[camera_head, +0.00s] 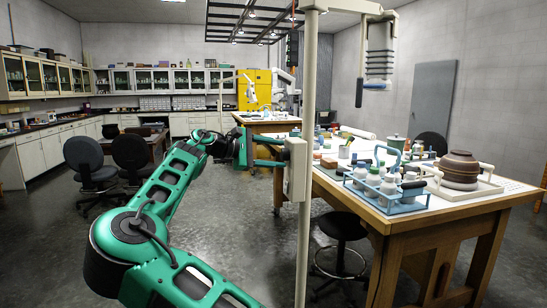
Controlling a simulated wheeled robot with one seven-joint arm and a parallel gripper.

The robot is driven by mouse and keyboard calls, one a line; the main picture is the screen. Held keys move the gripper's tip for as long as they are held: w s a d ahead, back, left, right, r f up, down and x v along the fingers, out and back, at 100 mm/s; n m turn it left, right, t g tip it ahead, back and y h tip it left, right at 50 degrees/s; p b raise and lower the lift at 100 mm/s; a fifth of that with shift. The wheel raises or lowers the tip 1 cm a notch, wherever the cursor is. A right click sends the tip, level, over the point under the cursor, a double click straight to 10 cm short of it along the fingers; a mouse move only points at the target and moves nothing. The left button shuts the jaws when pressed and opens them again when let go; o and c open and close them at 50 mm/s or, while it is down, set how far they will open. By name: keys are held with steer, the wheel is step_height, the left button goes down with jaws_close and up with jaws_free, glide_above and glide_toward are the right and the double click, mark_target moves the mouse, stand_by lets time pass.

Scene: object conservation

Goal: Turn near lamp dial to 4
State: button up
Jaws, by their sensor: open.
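A pale lamp pole (308,90) stands upright in front of me, left of the near workbench. A pale box (297,172) is fixed to the pole at about bench height. I cannot make out a dial or its numbers on the box. A jointed lamp head (379,62) hangs at the upper right. My green arm reaches from the bottom up to the box. My gripper (279,152) points right at the box's left side, fingers apart, one above the other. The box's left side is partly hidden, and I cannot tell whether the fingers touch it.
The near wooden workbench (395,222) holds a blue rack of white jars (389,187) and a brown pot (460,169) on a white tray. A stool (342,228) stands under it. Dark chairs (88,160) stand at left. The grey floor between is clear.

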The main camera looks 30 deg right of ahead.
steer(key=shift+d, duration=0.15)
steer(key=c, duration=1.1)
steer(key=shift+o, duration=0.2)
steer(key=shift+f+m, duration=0.1)
steer(key=shift+m, duration=0.2)
steer(key=m, duration=0.1)
steer(key=m+t, duration=0.1)
steer(key=m+h, duration=0.1)
steer(key=m, duration=0.1)
steer(key=shift+s+f, duration=0.2)
steer(key=shift+f, duration=0.1)
steer(key=m, duration=0.1)
steer(key=m+h, duration=0.1)
steer(key=m, duration=0.3)
steer(key=shift+f+h, duration=0.35)
steer(key=shift+h, duration=0.05)
steer(key=shift+m, duration=0.5)
